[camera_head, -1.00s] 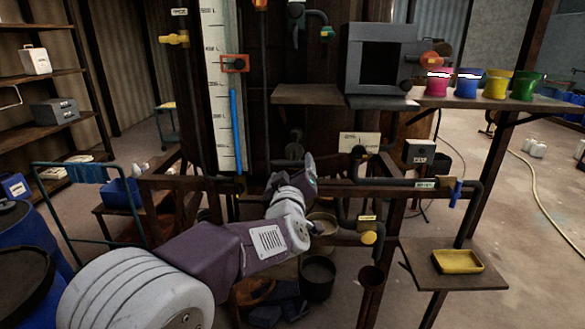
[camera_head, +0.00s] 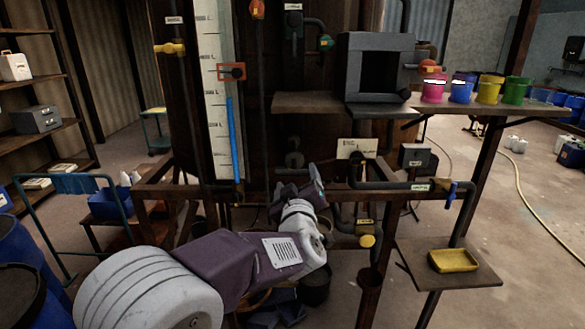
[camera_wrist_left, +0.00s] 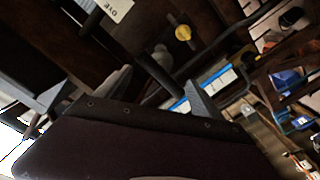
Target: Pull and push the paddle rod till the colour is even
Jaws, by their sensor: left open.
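My left gripper (camera_head: 298,184) is open in front of the vat's lower frame in the head view. Its dark jaws stand apart just below a round dark knob (camera_head: 294,160), which may be the end of the paddle rod; I cannot tell for sure. In the left wrist view the two jaws (camera_wrist_left: 125,95) spread left and right, and a grey rounded piece (camera_wrist_left: 112,82) shows between them; whether it touches a jaw is unclear. A tall white scale (camera_head: 205,60) with a blue column (camera_head: 236,140) stands on the vat. The vat's contents are hidden. My right gripper is out of view.
A grey box (camera_head: 374,45) and pink, blue, yellow and green buckets (camera_head: 432,91) stand on the upper shelf. A DYE sign (camera_wrist_left: 118,8) shows by dark pipes. The rusty frame rail (camera_head: 400,193) crosses near my gripper.

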